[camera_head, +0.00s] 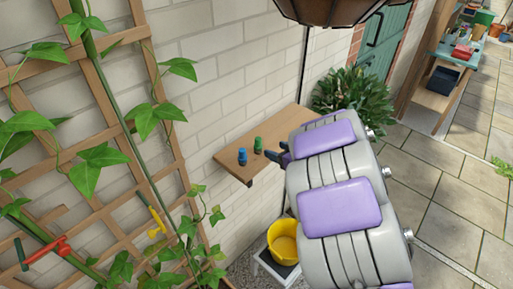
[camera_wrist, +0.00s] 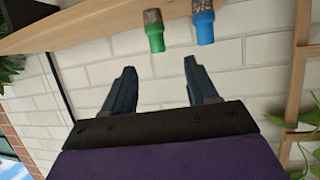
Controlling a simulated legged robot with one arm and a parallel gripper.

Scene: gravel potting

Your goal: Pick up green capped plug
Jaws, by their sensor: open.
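The green capped plug (camera_head: 258,144) stands on a small wooden wall shelf (camera_head: 290,128), to the right of a blue capped plug (camera_head: 242,156). In the wrist view the green plug (camera_wrist: 155,32) shows ahead of the gap between my fingers, with the blue plug (camera_wrist: 204,24) to its right. My gripper (camera_wrist: 156,78) is open and empty, its two dark fingers apart and short of both plugs. In the head view my gripper (camera_head: 280,151) is close to the green plug on its right side, partly hidden by my arm.
A wooden trellis (camera_head: 150,100) with climbing leaves stands left of the shelf. A pale brick wall (camera_head: 225,60) is behind it. A yellow bucket (camera_head: 283,243) sits below on a small stand. A leafy bush (camera_head: 350,95) is beyond the shelf.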

